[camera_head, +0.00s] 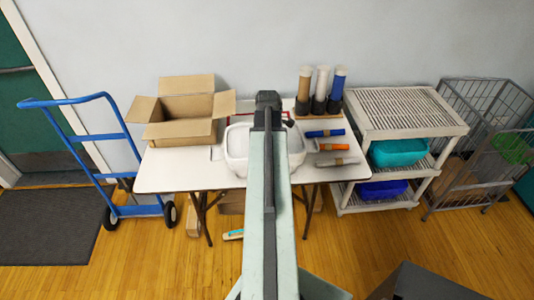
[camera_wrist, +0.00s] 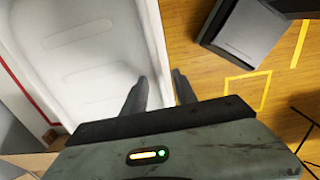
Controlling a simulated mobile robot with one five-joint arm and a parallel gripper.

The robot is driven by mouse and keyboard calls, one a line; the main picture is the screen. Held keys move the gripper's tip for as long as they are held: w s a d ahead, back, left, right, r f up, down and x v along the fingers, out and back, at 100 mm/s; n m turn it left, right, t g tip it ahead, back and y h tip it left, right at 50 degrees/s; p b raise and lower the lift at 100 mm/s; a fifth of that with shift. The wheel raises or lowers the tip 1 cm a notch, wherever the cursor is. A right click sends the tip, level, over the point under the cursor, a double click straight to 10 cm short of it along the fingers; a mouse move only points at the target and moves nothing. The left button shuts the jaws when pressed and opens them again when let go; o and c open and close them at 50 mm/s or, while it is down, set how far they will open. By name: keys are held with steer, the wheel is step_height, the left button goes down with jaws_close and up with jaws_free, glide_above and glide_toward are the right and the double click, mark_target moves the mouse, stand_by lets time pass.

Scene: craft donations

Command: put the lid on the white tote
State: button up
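The white tote (camera_head: 237,150) stands on the table, mid-picture in the head view, partly hidden by my arm. A white, ridged, shallow-looking surface (camera_wrist: 85,60) fills the left of the wrist view; I cannot tell whether it is the lid or the tote's inside. My gripper (camera_wrist: 160,75) has one finger on each side of that thing's white edge. I cannot tell whether the fingers press on it. In the head view my arm's end hides the gripper, and I cannot make out the lid as a separate thing.
The white table (camera_head: 165,176) holds an open cardboard box (camera_head: 180,130) at left, upright tubes (camera_head: 321,88) at back right and coloured rolls (camera_head: 333,146) at right. A blue hand truck (camera_head: 100,140) stands left. A shelf cart (camera_head: 405,110) and wire cage (camera_head: 480,140) stand right.

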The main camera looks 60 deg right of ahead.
step_height(320, 180, up, 8)
steer(key=p, duration=0.8)
steer(key=shift+f, duration=0.1)
